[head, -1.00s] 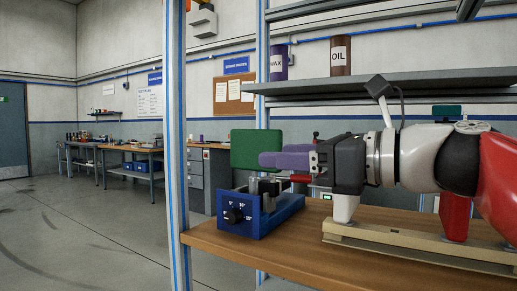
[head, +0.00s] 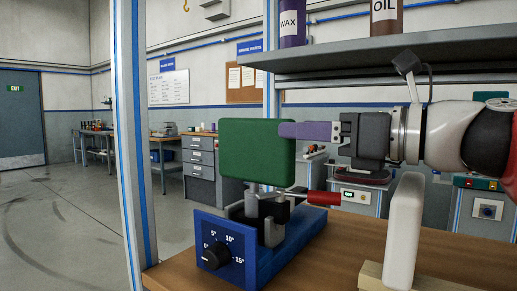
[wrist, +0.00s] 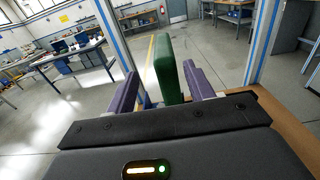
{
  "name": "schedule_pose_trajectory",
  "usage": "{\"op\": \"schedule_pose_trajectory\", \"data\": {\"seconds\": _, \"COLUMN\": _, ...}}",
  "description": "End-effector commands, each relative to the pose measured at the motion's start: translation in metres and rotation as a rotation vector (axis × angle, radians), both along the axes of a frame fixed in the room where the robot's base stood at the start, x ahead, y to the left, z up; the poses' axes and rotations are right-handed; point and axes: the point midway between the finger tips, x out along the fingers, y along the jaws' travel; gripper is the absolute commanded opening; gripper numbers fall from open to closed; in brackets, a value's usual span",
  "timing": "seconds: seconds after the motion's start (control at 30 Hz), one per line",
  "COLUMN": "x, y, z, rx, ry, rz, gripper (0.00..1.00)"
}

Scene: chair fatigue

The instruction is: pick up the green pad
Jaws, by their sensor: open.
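The green pad (head: 255,153) is a thick upright rounded block on a metal post of a blue fixture (head: 268,250) with a dial marked in degrees. My gripper (head: 284,131) comes from the right, its purple fingers level with the pad's upper part. The near finger overlaps the pad's right edge in the head view and hides the far finger. In the wrist view the green pad (wrist: 166,66) shows between the two spread fingers of my gripper (wrist: 162,70), closer to the right one. A gap shows on the left; contact on the right is unclear.
The fixture stands on a wooden bench (head: 335,262). A white upright block (head: 403,230) stands at front right. A shelf (head: 400,62) with WAX and OIL containers is above my arm. A frame post (head: 130,150) rises left of the fixture. A red-tipped lever (head: 323,198) juts right.

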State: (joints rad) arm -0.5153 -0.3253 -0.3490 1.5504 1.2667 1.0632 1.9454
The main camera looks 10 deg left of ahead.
Motion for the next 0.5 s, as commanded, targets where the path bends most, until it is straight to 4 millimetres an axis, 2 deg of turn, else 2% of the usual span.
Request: {"op": "schedule_pose_trajectory", "data": {"seconds": 0.5, "x": 0.023, "y": 0.041, "z": 0.001, "rx": -0.002, "ry": 0.001, "rz": 0.002, "gripper": 0.53}}
